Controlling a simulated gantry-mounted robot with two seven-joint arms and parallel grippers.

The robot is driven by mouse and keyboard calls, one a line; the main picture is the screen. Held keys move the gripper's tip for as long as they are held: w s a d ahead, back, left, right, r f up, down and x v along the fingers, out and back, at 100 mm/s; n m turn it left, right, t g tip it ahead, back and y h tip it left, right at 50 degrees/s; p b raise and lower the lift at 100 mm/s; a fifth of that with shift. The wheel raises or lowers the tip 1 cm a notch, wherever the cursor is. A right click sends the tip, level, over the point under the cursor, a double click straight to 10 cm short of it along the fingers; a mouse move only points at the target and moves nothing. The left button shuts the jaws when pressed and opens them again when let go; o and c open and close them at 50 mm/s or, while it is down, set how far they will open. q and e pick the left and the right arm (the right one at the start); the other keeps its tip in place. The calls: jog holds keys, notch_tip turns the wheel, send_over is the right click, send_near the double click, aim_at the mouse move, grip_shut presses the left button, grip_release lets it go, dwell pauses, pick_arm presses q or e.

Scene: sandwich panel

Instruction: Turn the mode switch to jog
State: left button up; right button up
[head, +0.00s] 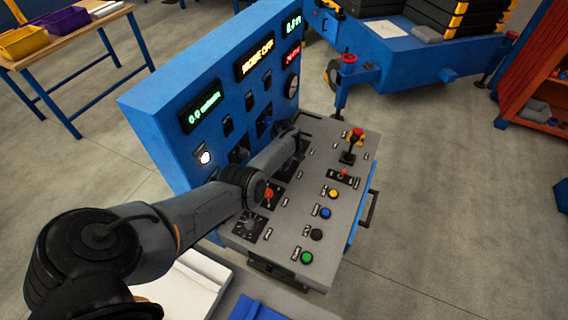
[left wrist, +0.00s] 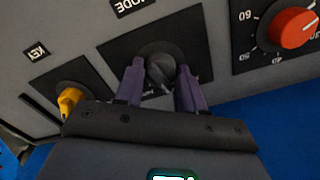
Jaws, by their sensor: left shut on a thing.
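The mode switch is a round black knob (left wrist: 158,60) on a dark square plate under a "MODE" label in the left wrist view. The purple fingers of my left gripper (left wrist: 160,88) stand on either side of the knob and are shut on it. The knob's position lettering is mostly hidden or too blurred to read. In the head view my left arm reaches over the console from the lower left, and its hand hides the switch. The orange "MODE OFF" display (head: 256,57) is lit on the upright blue panel. My right gripper is out of view.
A yellow key switch (left wrist: 69,99) and a red dial (left wrist: 292,27) flank the mode switch. The grey console (head: 315,185) carries several coloured buttons, a red-topped joystick (head: 353,143) and small levers. Open floor lies right of the console.

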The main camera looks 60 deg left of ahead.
pick_arm(q)
jog(key=n, duration=0.4)
jog(key=shift+f+b, duration=0.1)
jog(key=shift+b, duration=0.3)
jog(key=shift+n, duration=1)
jog(key=o, duration=1)
jog(key=shift+o, duration=0.2)
